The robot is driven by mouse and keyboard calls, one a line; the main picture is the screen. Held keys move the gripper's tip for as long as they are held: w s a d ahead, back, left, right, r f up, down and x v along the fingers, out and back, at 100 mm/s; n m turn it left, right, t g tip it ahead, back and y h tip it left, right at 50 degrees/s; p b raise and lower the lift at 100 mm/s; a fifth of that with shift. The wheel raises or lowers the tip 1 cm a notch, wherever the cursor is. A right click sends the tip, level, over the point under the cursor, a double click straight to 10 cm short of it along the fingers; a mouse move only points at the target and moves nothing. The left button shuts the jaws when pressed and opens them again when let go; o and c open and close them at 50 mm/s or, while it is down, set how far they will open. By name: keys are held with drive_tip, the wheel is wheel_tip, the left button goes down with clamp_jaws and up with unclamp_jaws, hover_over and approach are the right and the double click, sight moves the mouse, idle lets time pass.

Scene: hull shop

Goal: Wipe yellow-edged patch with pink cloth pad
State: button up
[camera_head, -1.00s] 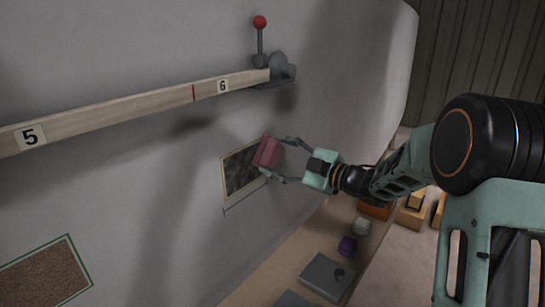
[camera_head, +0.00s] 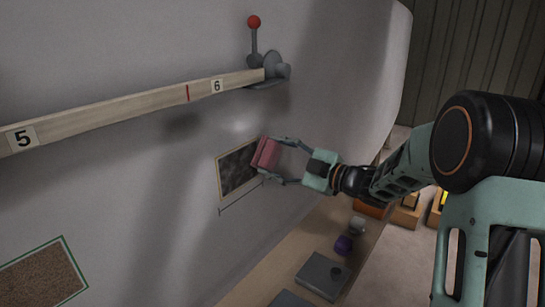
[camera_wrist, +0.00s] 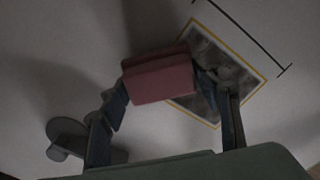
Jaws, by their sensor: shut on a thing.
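The pink cloth pad (camera_head: 265,153) is in my gripper (camera_head: 280,160), which is shut on it. The pad is at the right edge of the yellow-edged patch (camera_head: 235,172) and overlaps it in the head view. The patch is a dark, mottled rectangle on the grey hull wall, with a thin yellow border. In the wrist view the pad (camera_wrist: 160,78) lies between the two fingers of my gripper (camera_wrist: 168,92), and the patch (camera_wrist: 215,75) shows behind it to the right, partly hidden. I cannot tell whether the pad touches the wall.
A wooden rail (camera_head: 110,115) marked 5 and 6 runs above the patch to a grey bracket with a red-knobbed lever (camera_head: 254,38). A green-edged brown patch (camera_head: 42,278) is at lower left. A bench below holds a grey box (camera_head: 322,276) and a purple item (camera_head: 343,245).

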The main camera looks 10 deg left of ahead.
drive_tip(key=shift+v, duration=2.5)
drive_tip(key=shift+s+d, duration=0.1)
drive_tip(key=shift+d, duration=0.05)
drive_tip(key=shift+v, duration=2.3)
drive_tip(key=shift+s+d+r, duration=0.1)
drive_tip(key=shift+p+v, duration=0.35)
drive_tip(key=shift+v, duration=1.55)
